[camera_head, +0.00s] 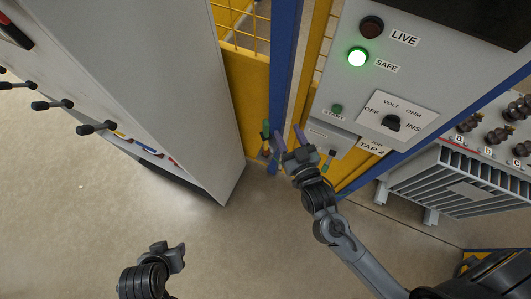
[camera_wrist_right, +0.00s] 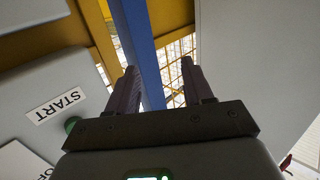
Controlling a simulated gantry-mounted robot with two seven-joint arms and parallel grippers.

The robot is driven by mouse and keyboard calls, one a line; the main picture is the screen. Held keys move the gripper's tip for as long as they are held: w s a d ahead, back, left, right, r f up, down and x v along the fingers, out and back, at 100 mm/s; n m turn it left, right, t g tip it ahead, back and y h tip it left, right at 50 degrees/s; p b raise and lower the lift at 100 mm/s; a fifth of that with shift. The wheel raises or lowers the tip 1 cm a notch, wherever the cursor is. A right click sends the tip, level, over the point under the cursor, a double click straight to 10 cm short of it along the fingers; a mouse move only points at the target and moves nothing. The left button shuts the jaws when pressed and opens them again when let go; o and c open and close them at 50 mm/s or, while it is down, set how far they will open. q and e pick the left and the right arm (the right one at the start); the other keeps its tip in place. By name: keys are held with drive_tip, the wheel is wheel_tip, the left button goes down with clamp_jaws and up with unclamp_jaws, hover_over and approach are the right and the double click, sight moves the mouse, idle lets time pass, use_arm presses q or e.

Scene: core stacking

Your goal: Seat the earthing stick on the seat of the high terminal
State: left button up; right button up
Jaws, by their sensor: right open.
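My right gripper (camera_head: 288,136) is open, its two purplish fingers apart beside the blue post; in the right wrist view (camera_wrist_right: 159,72) nothing is held between them. A slim upright piece with a green top and orange lower part (camera_head: 266,136) stands just left of the fingers, possibly the earthing stick; I cannot tell for sure. A similar green-topped piece (camera_head: 329,160) is right of the gripper. The transformer bushings a, b, c (camera_head: 468,124) are at far right; I cannot tell which is the high terminal. My left gripper (camera_head: 168,257) is low at left, its jaw opening unclear.
A grey cabinet (camera_head: 190,110) with black-knobbed levers stands left. A blue post (camera_head: 284,70) and yellow mesh fence (camera_head: 241,35) are behind. The control panel (camera_head: 365,90) with a lit green SAFE lamp (camera_head: 357,57) is close right of the gripper. The floor (camera_head: 245,250) in front is clear.

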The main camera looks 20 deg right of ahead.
drive_tip(key=b, duration=1.5)
approach(268, 134)
drive_tip(key=w, duration=0.2)
drive_tip(key=shift+t, duration=0.4)
drive_tip(key=w, duration=0.4)
drive_tip(key=w+b, duration=0.1)
drive_tip(key=w, duration=0.1)
drive_tip(key=shift+d+f, duration=0.1)
drive_tip(key=shift+f, duration=0.2)
drive_tip(key=shift+w+f+b, duration=0.15)
drive_tip(key=shift+w+b, duration=0.2)
drive_tip(key=shift+w, duration=0.3)
drive_tip(key=w+b, duration=0.1)
drive_tip(key=w, duration=0.2)
drive_tip(key=shift+w, duration=0.55)
clamp_jaws()
